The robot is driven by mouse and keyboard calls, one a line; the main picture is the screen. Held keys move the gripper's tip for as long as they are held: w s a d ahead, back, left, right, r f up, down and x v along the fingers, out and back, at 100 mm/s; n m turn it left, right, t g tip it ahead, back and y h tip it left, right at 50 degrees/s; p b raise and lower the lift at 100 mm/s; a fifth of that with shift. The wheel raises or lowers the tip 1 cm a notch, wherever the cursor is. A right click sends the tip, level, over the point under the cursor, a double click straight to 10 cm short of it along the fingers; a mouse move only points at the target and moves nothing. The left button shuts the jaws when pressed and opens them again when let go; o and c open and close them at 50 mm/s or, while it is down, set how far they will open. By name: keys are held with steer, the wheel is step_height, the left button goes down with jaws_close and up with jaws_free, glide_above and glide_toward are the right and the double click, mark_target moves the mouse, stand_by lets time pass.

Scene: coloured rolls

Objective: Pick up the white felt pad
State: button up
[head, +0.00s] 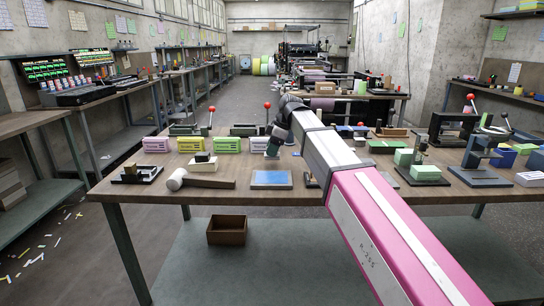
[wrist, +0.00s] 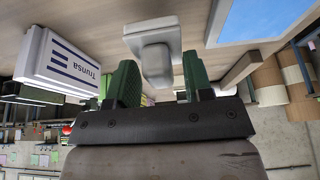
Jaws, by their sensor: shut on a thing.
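My gripper (wrist: 160,72) is in the wrist view with its two dark green fingers on either side of a white, block-like piece, which I take to be the white felt pad (wrist: 153,38). It is shut on this piece. The pad has a wider flat end beyond the fingertips and a narrower part between them. In the head view my gripper (head: 273,147) points down over the middle of the workbench, just right of a white labelled box. I cannot tell whether the pad touches the bench.
The white box (wrist: 62,62) is close beside the left finger. A blue-topped panel (head: 271,179) lies in front on the workbench (head: 225,200). A mallet (head: 200,182) lies to the left. Pink boxes (head: 157,145) and a green box (head: 226,145) stand behind. Light green blocks (head: 425,172) stand right.

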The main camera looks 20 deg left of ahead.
steer(key=s+a+r, duration=0.6)
steer(key=a+r, duration=0.1)
steer(key=a, duration=0.2)
steer(key=shift+s+a+r, duration=0.25)
steer(key=shift+s+a, duration=0.05)
